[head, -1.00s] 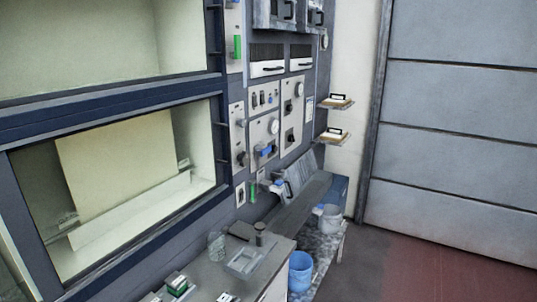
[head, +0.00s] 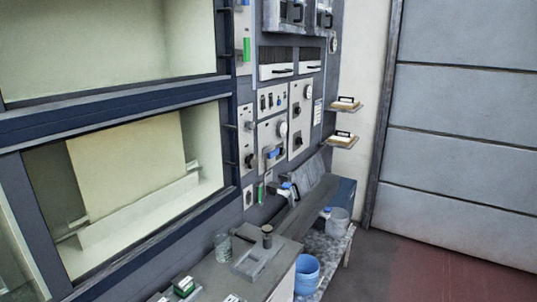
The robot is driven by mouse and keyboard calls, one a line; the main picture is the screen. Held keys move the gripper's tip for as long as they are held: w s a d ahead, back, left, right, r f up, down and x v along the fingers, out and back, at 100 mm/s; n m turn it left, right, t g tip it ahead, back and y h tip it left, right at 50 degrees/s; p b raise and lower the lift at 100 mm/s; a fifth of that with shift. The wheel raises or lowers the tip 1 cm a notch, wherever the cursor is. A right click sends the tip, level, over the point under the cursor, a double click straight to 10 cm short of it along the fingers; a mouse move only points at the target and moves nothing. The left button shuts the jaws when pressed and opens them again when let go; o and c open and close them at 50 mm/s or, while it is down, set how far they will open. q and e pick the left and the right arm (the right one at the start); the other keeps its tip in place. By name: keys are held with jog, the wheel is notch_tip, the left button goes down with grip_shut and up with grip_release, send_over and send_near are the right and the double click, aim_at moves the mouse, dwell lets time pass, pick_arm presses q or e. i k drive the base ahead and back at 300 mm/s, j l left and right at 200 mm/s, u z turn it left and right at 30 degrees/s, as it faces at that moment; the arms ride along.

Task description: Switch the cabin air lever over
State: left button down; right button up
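A control panel (head: 287,117) with switches, gauges and knobs stands on the wall right of the large glazed openings. A blue lever-like part (head: 273,153) sits on its lower left plate, below a round gauge. Black toggles (head: 270,101) sit on the plate above it, and a black knob (head: 298,138) is on the plate to the right. I cannot read any label, so I cannot tell which of these is the cabin air lever. Neither of my grippers shows in the head view.
Two small shelves (head: 343,141) jut from the wall. The floor (head: 420,262) at right is clear.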

aim_at(270, 156)
jog(key=i+l+u, duration=0.2)
jog(key=u, duration=0.3)
jog(key=i+l+u, duration=0.15)
jog(key=l+u, duration=0.15)
jog(key=u, duration=0.15)
